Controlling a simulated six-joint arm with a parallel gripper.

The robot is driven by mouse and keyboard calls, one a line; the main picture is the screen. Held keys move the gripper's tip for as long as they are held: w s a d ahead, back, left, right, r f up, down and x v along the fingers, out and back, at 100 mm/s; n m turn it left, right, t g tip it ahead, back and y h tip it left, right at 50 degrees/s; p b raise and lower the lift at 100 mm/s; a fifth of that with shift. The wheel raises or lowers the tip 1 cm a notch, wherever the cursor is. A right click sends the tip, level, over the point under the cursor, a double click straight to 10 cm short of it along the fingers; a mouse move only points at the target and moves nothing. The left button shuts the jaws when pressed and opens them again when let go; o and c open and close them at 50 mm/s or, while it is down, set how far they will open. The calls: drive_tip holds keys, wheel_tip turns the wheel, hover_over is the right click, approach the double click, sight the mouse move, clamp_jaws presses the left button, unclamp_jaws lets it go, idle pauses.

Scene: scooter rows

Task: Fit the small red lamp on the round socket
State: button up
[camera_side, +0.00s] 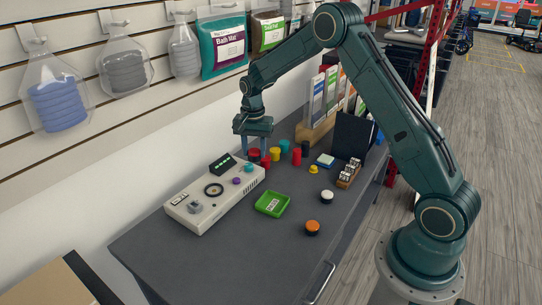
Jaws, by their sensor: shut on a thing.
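My gripper (254,152) points down behind the far right end of the pale control box (203,215). Its fingers are closed around a small dark-red piece (254,155), which looks like the red lamp; the fingers partly hide it. Another red piece (266,162) is close by at the right, and a taller red one (297,156) stands further right. The round socket (213,189) is a dark ring with a pale centre on the box top, in front and to the left of my gripper. Whether the held piece touches the table is too small to tell.
Yellow (275,153) and teal (284,145) pieces stand beside my gripper. A green tray (261,208) lies right of the box. The table's front left is clear.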

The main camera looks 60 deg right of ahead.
drive_tip(key=w+a+f+n, duration=0.1)
drive_tip(key=w+a+f, duration=0.3)
drive_tip(key=w+a, duration=0.5)
drive_tip(key=shift+w+a+f, duration=0.2)
drive_tip(key=shift+w+f, duration=0.2)
drive_tip(key=shift+w, duration=0.25)
drive_tip(key=shift+f, duration=0.15)
drive_tip(key=shift+f, duration=2.65)
drive_tip(key=shift+f, duration=0.6)
drive_tip(key=o, duration=1.4)
drive_tip(key=shift+o, duration=0.2)
drive_tip(key=shift+r, duration=0.1)
drive_tip(key=shift+r, duration=2.9)
